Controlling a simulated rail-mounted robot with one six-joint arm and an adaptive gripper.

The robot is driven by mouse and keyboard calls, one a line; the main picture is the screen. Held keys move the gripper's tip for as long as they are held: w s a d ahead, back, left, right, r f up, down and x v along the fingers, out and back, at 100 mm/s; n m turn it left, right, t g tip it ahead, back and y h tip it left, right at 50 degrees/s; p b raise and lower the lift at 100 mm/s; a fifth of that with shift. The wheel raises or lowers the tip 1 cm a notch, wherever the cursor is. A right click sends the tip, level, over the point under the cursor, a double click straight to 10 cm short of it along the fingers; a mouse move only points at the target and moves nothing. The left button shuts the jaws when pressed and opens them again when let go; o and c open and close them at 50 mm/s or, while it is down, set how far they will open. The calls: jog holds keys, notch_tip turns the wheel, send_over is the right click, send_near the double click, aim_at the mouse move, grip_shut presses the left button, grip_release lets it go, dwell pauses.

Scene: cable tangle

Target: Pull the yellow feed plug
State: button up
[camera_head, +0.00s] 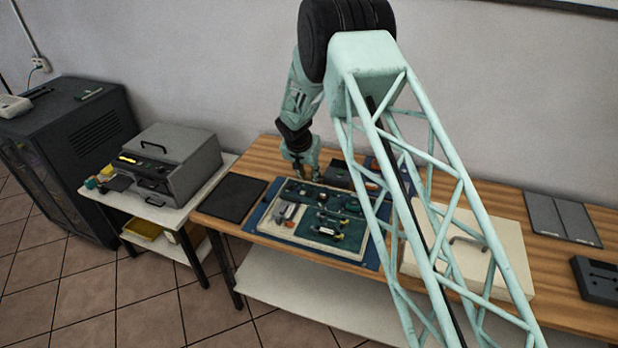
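My gripper (307,174) points down over the back edge of a shallow board or tray (262,228) on the wooden table. Its fingers look apart, and I see nothing between them. The board holds several small dark, grey and coloured parts and cables. A small yellow piece (340,237) shows near its front right; at this size I cannot tell whether it is the yellow feed plug. My arm covers part of the board's right side.
A dark flat pad (234,197) lies left of the board. A pale case (510,243) with a handle stands right, behind my lattice arm link. A grey machine (185,160) sits on a white side table. A dark device (598,280) is far right.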

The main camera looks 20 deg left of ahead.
jog(key=shift+w+f, duration=0.25)
jog(key=shift+f, duration=0.25)
grip_shut()
